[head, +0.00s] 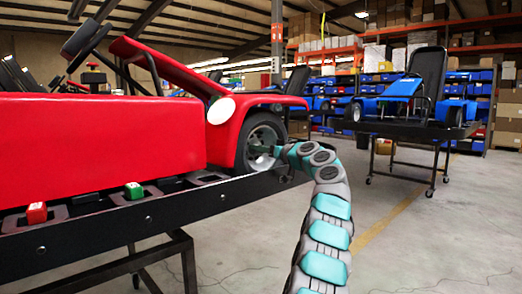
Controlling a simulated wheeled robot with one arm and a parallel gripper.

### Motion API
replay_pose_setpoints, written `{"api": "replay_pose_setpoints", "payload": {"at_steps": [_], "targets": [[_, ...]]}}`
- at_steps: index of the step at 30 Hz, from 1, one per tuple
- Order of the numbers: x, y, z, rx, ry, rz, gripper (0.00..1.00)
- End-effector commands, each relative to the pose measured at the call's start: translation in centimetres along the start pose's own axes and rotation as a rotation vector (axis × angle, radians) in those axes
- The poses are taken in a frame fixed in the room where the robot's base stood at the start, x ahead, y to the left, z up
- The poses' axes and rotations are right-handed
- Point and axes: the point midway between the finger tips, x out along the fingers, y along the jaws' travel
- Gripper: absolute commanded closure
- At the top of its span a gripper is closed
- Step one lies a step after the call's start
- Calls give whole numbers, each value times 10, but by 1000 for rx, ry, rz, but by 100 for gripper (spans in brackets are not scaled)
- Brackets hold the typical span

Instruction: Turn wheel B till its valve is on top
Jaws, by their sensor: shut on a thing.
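A small wheel (261,132) with a black tyre and pale grey hub sits under the red fender at the right end of the red kart (95,135). No letter is readable on it, so I cannot confirm from a mark that it is wheel B. My gripper (273,153) is at the hub, its grey and teal arm curving up from the lower right. It is shut on the wheel, but its fingertips are small and partly hidden. The lower right part of the wheel is behind my gripper. I cannot make out the valve.
A blue kart (403,88) on a wheeled stand is at the back right. The concrete floor right of my arm is clear.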

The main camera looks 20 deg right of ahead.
Motion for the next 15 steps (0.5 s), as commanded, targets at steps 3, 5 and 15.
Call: {"api": "replay_pose_setpoints", "payload": {"at_steps": [3, 5, 15], "targets": [[0, 1, 1, 7, -2, 0, 100], [0, 0, 1, 7, -2, 0, 100], [0, 0, 1, 6, -1, 0, 41]]}}
